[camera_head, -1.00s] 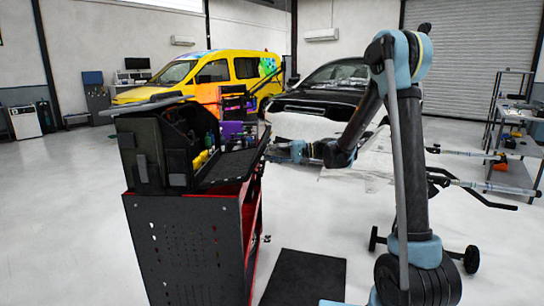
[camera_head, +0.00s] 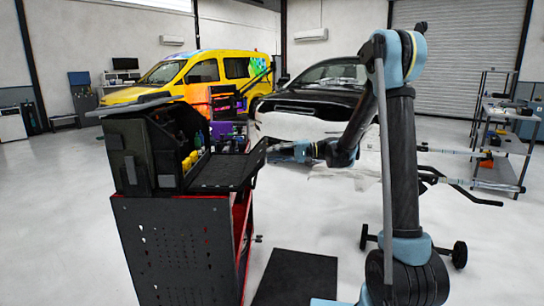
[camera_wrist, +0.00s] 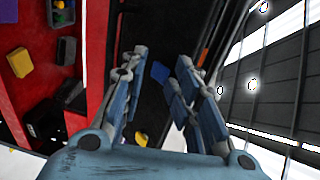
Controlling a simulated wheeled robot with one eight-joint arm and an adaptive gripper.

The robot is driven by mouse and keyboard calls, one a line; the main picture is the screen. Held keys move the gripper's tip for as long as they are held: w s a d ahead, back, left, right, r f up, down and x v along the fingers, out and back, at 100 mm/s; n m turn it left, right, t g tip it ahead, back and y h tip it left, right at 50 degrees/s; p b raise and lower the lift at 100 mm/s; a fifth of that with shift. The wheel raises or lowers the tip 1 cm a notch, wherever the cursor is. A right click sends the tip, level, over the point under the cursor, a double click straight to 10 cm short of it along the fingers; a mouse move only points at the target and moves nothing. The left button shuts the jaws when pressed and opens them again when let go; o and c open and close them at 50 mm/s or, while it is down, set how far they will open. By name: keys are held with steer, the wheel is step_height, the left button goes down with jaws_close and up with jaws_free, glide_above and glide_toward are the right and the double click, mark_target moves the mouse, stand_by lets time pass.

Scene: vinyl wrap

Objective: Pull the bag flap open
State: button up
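The black bag (camera_head: 137,155) stands on top of a red and dark tool cart. Its flap (camera_head: 228,170) is folded out to the right, sloping up to its outer edge. My gripper (camera_head: 272,152) is at that outer edge in the head view, on the right side of the flap. In the wrist view, my gripper (camera_wrist: 156,72) has its two blue-grey fingers spread, with a dark surface and a small blue patch between and beyond them. No clear grip on the flap shows, and contact cannot be told.
The cart (camera_head: 180,250) stands below the bag. Yellow items (camera_head: 190,160) and bottles show inside the bag. A dark mat (camera_head: 297,278) lies on the floor. A yellow van (camera_head: 190,75) and a black and white car (camera_head: 310,105) stand behind. A shelf rack (camera_head: 505,140) is at right.

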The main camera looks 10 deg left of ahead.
steer(key=f+v, duration=0.1)
steer(key=v, duration=1.2)
steer(key=shift+d+f, duration=0.25)
steer(key=shift+d, duration=0.15)
stand_by(0.9)
stand_by(0.3)
steer(key=v, duration=1.2)
